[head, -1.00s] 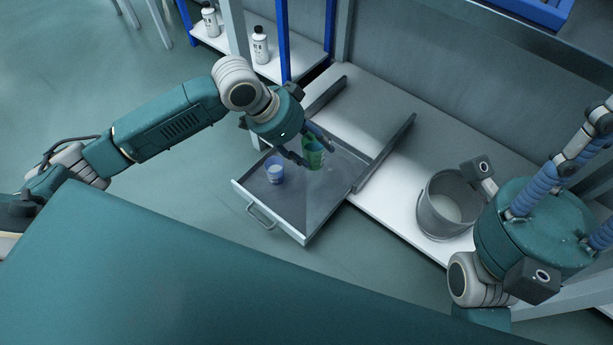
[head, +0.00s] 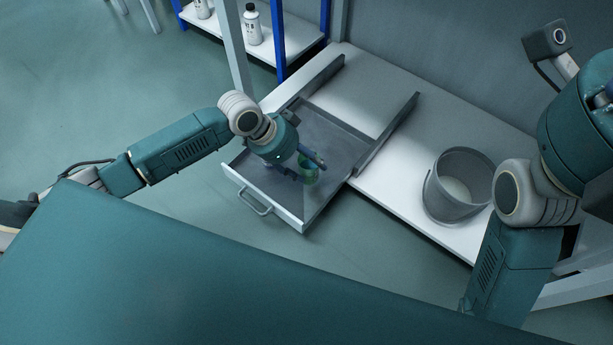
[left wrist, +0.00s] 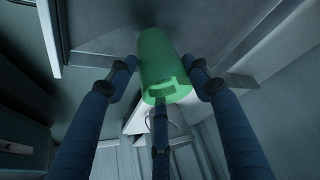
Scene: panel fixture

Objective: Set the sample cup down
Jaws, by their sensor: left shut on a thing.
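The green, see-through sample cup (head: 308,172) is over the floor of the open grey drawer (head: 248,201), near its right side. My left gripper (head: 310,163) is shut on the cup from above. In the left wrist view its blue fingers (left wrist: 165,82) are around the green cup (left wrist: 160,58), with a dark shadow at the cup's far end. I cannot tell whether the cup touches the drawer floor. The blue cup seen earlier in the drawer is hidden now, behind my left gripper and wrist. My right gripper is out of view.
A grey bucket (head: 432,205) with pale contents stands on the white shelf (head: 378,212) right of the drawer. A white bottle (head: 252,25) stands on the rack behind. The drawer has raised side walls and a front handle (head: 256,203).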

